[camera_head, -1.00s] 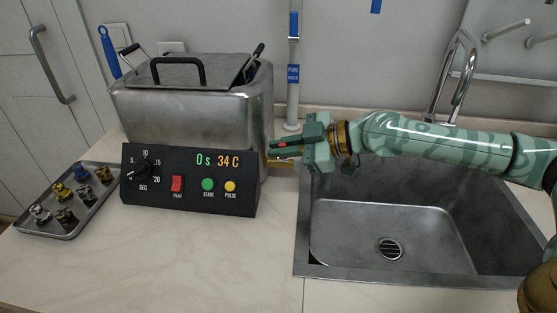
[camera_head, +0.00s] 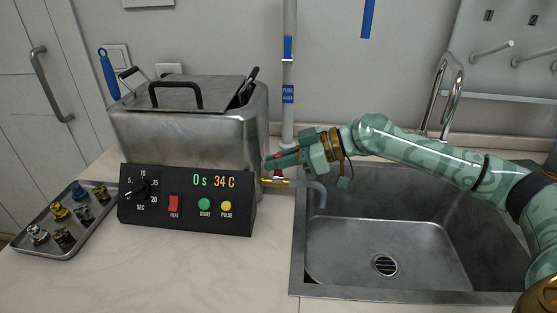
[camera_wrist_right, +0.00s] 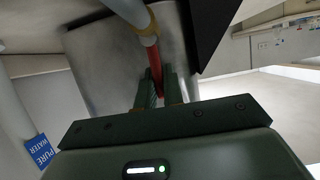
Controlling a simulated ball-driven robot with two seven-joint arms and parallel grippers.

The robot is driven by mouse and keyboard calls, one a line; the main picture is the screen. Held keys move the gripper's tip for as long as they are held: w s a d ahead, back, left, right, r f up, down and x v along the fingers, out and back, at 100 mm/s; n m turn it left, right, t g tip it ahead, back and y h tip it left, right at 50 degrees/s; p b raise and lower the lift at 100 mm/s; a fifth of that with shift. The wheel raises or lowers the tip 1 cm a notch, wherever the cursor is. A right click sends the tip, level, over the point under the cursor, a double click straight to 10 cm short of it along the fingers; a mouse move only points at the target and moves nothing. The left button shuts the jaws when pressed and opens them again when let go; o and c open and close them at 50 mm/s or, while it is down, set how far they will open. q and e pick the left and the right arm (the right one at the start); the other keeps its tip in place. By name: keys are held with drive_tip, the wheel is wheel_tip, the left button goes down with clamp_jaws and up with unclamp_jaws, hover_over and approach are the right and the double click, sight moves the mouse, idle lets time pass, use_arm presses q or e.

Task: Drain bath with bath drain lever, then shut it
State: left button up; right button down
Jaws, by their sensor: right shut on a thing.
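The steel bath (camera_head: 185,128) stands on the counter with its lid on and its black control box (camera_head: 187,200) in front, reading 0 s and 34 C. A brass drain spout (camera_head: 276,181) sticks out of its right side, and a bluish stream of water (camera_head: 312,188) arcs from it into the sink (camera_head: 375,230). My right gripper (camera_head: 276,160) is shut on the red bath drain lever above the spout, and its fingers cover part of it. In the right wrist view the red lever (camera_wrist_right: 157,65) runs between my two fingertips (camera_wrist_right: 159,88). My left gripper is not in view.
A tray (camera_head: 95,231) with several small knobbed pieces lies at the left. A white pipe (camera_head: 288,118) labelled PURE WATER rises behind the lever. A chrome faucet (camera_head: 447,90) stands behind the sink. The front counter is clear.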

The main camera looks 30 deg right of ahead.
drive_tip(key=shift+f, duration=0.1)
drive_tip(key=c, duration=1.5)
unclamp_jaws()
drive_tip(key=shift+d, duration=0.1)
drive_tip(key=p+v, duration=0.1)
drive_tip(key=v, duration=0.6)
drive_tip(key=shift+s+d, duration=0.1)
drive_tip(key=shift+s, duration=0.05)
